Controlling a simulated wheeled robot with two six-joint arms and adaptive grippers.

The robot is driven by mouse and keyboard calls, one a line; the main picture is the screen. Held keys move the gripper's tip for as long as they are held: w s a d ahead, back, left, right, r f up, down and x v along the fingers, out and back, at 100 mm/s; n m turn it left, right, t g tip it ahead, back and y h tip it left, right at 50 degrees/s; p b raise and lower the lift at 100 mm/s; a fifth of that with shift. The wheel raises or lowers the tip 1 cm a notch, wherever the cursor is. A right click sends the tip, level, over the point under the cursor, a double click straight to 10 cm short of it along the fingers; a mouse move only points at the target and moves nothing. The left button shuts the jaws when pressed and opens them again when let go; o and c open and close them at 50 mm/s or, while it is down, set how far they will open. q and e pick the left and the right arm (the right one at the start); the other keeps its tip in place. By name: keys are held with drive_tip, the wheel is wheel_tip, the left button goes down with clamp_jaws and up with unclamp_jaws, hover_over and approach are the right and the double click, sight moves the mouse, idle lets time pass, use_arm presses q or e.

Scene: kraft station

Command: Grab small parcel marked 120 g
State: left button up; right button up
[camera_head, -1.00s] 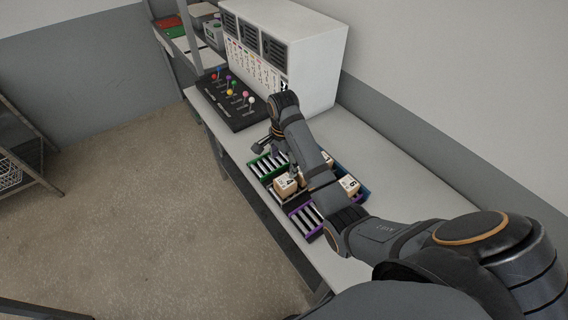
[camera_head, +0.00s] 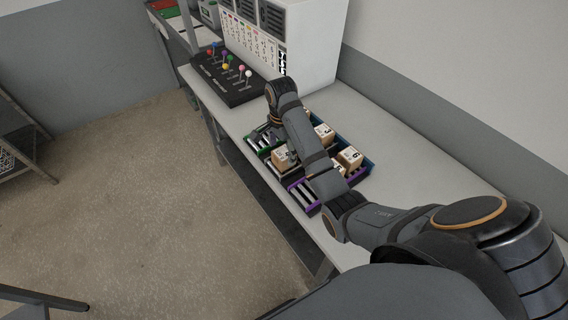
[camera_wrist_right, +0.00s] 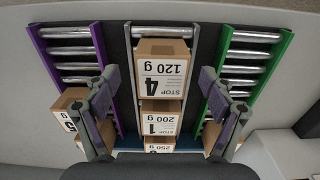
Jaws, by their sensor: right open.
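The parcel marked 120 g, STOP 4 (camera_wrist_right: 160,72), is a small tan carton with a white label, upside down in the right wrist view. It is the front carton in the middle lane, and it also shows in the head view (camera_head: 281,159). My right gripper (camera_wrist_right: 158,88) is open, with one finger on each side of the middle lane and gaps between fingers and carton. In the head view my right gripper (camera_head: 288,147) is mostly hidden by its own arm. I cannot tell its height over the carton. My left gripper is not in view.
Behind the parcel stand cartons marked 200 g (camera_wrist_right: 160,119) and 250 g (camera_wrist_right: 160,146). A purple-railed roller lane (camera_wrist_right: 78,68) and a green-railed one (camera_wrist_right: 250,62) flank the middle lane. Another carton (camera_head: 349,157) sits at the purple lane's back. A lever panel (camera_head: 232,78) stands beyond.

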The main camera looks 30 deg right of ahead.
drive_tip(key=f, duration=0.2)
drive_tip(key=shift+w+f, duration=0.2)
drive_tip(key=shift+f, duration=0.1)
drive_tip(key=shift+r, duration=0.1)
drive_tip(key=shift+s+r, duration=0.1)
drive_tip(key=c, duration=1.3)
